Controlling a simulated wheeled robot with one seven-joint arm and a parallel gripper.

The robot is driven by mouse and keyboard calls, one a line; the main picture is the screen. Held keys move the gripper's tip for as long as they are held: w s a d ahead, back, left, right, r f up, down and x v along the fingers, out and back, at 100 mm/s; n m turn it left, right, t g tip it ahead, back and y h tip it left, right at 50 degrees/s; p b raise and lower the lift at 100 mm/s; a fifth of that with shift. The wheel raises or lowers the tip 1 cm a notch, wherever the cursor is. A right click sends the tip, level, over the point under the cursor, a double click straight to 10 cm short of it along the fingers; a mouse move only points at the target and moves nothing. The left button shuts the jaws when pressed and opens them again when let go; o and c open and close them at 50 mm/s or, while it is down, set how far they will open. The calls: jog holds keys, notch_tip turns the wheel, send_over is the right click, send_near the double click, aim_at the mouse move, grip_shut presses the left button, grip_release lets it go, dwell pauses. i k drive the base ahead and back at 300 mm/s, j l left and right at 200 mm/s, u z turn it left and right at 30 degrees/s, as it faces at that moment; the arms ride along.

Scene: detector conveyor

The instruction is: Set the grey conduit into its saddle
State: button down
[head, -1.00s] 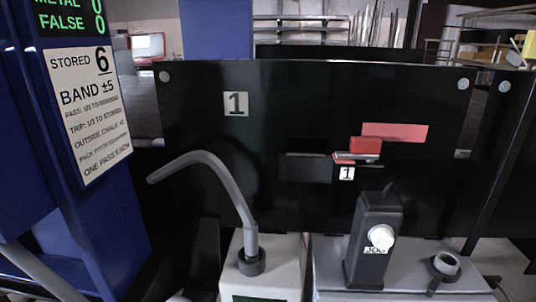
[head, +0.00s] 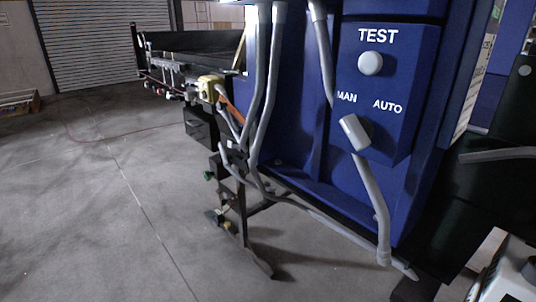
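A grey conduit (head: 377,205) runs down the front of the blue cabinet (head: 300,110), bent and slanting to the right. It passes behind a light grey selector handle (head: 353,133), and its lower end is near the floor at the cabinet's right foot. Whether that end is free or joined to the floor conduit, I cannot tell. Other grey conduits (head: 262,110) run down the cabinet's left side. Part of a curved grey pipe (head: 497,155) shows at the right edge. I cannot make out a saddle for certain. My gripper is not in view.
A white round TEST button (head: 370,63) is on the cabinet, above the MAN and AUTO labels. A yellow box (head: 211,88) and a dark stand (head: 238,200) are left of it. A white box (head: 500,275) is at the lower right. The concrete floor (head: 90,210) is open at left.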

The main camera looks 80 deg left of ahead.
aim_at(223, 156)
jog(key=u, duration=1.95)
jog(key=i+u, duration=0.7)
jog(key=i+l+u, duration=0.2)
jog(key=u, duration=0.2)
jog(key=i+j+u, duration=0.15)
jog(key=i, duration=0.35)
jog(key=i+u, duration=0.15)
jog(key=i, duration=0.35)
